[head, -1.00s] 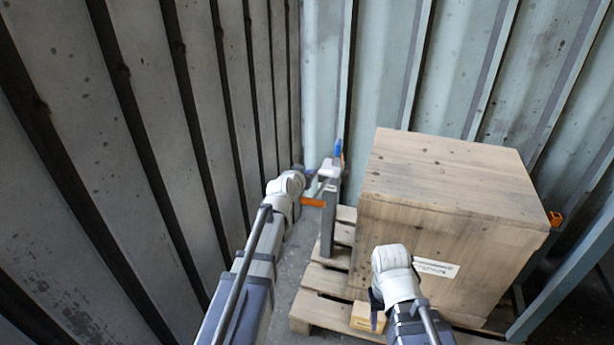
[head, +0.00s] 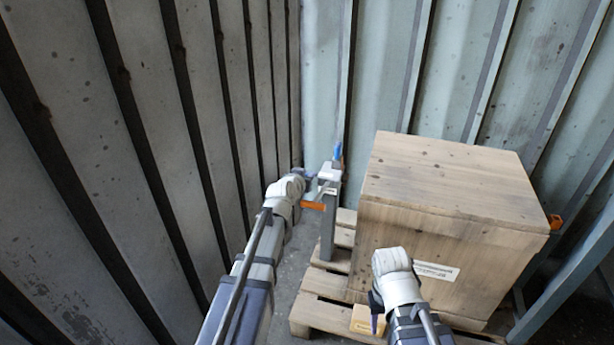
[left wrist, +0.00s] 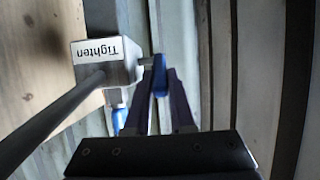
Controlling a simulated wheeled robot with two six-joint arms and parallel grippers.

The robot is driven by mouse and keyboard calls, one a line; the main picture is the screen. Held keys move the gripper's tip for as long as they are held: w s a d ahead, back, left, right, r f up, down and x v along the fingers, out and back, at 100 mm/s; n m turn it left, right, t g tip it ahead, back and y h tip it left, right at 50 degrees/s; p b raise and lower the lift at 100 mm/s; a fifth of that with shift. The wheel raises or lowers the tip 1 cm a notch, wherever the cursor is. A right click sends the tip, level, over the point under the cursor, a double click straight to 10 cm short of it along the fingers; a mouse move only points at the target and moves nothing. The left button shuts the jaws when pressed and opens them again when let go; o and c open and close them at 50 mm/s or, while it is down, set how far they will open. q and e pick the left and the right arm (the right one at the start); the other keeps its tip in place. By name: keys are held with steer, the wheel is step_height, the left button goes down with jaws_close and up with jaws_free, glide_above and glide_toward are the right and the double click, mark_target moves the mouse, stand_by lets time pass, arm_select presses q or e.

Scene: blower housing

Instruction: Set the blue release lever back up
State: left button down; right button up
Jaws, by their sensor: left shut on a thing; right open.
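The blue release lever shows in the left wrist view (left wrist: 160,76) between the tips of my left gripper (left wrist: 157,85), which is shut on it. A second blue piece (left wrist: 119,121) sits beside the left finger. A grey block (left wrist: 122,73) carries a white label reading "Tighten", upside down in this view. In the head view a blue part (head: 338,151) stands at the top of a grey post (head: 328,225), with my left gripper (head: 316,178) just left of it. The lever's angle is hard to tell. My right gripper (head: 374,312) is open and empty before the crate.
A wooden crate (head: 450,178) stands on a pallet (head: 318,312) right of the post. An orange bar (head: 313,206) sticks out left of the post. A small yellowish box (head: 364,320) lies at the pallet front. Corrugated walls (head: 200,130) close in left and behind.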

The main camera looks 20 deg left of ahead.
stand_by(0.9)
arm_select(q)
steer(key=shift+w+r+p, duration=0.1)
steer(key=shift+r+p, duration=0.1)
steer(key=shift+p, duration=0.25)
steer(key=w+r+g+p, duration=0.1)
steer(key=g+p, duration=0.1)
steer(key=p, duration=0.2)
steer(key=w+g+p, duration=0.1)
steer(key=g+p, duration=0.1)
steer(key=p, duration=0.2)
steer(key=w+r+g+p, duration=0.1)
steer(key=g+p, duration=0.2)
steer(key=p, duration=0.1)
steer(key=shift+w+r, duration=0.15)
steer(key=shift+r, duration=0.2)
steer(key=g+p, duration=0.1)
steer(key=w+g+p, duration=0.1)
steer(key=shift+g, duration=0.3)
steer(key=shift+w+d+f+g+p, duration=0.1)
steer(key=shift+w+g+p, duration=0.25)
steer(key=shift+g+p, duration=0.55)
steer(key=shift+g, duration=0.4)
steer(key=c, duration=1)
jaws_free()
steer(key=shift+c, duration=0.2)
